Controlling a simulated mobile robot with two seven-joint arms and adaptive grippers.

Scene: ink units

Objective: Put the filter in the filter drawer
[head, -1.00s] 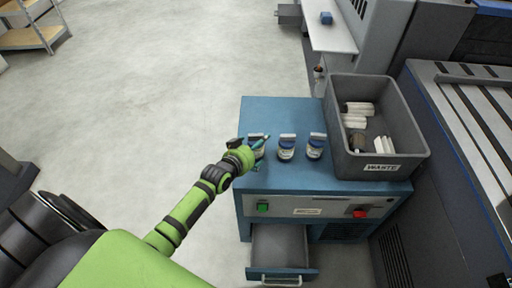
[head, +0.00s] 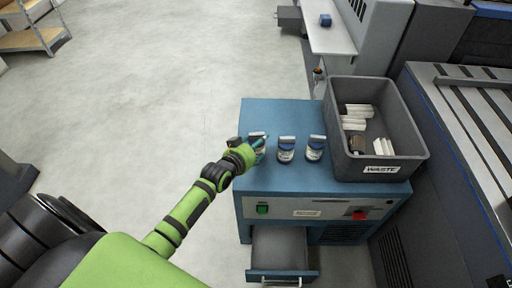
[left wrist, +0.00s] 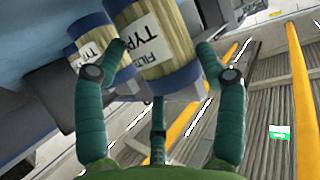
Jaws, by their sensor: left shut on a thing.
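My left gripper (head: 260,146) is at the left end of a row of white-and-blue filters on the blue cabinet. It is shut on the leftmost filter (head: 257,138), which it partly hides. In the left wrist view this filter (left wrist: 150,35), with pleats and a label starting "FILT", is between the teal fingers (left wrist: 160,72). I cannot tell whether it touches the cabinet top. Two other filters, a middle one (head: 286,150) and a right one (head: 315,148), stand beside it. The filter drawer (head: 280,246) is pulled open at the cabinet's lower front and looks empty. My right gripper is not in view.
A grey waste bin (head: 414,163) holding used white pieces stands on the right of the blue cabinet top (head: 270,112). The cabinet front has a green button (head: 263,209) and a red switch (head: 358,215). Open floor (head: 150,100) lies to the left.

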